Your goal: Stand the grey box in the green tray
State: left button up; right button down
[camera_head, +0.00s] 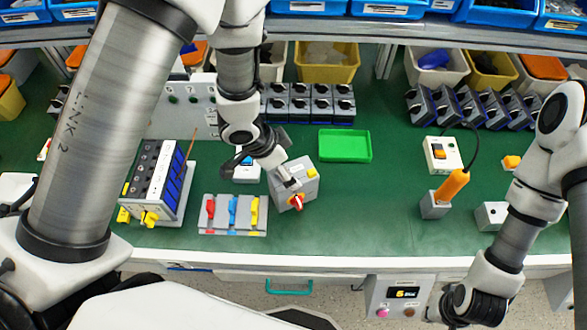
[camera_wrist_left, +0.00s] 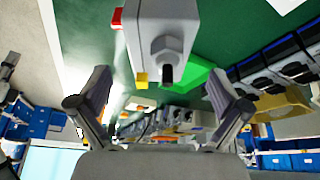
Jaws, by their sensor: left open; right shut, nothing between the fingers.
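My right gripper (camera_head: 442,304) is shut and empty, near the table's front edge.
Right stand an orange-handled tool (camera_head: 452,185) in a grey block and a switch box (camera_head: 442,154). Dark modules (camera_head: 308,103) line the back.

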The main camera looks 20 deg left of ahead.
pick_arm(q)
jog(key=shift+s+d+f, duration=0.2)
jog(key=shift+d+f, duration=0.05)
jog(key=shift+f, duration=0.25)
jog(key=x, duration=0.5)
jog(key=shift+w+a+f, duration=0.1)
jog(key=shift+w+a, duration=0.15)
jog(key=shift+w, duration=0.15)
jog(key=shift+s, duration=0.15)
jog(key=shift+s+r, duration=0.15)
jog(key=shift+r, duration=0.05)
jog(key=c, duration=1.5)
jog(key=shift+c, duration=0.2)
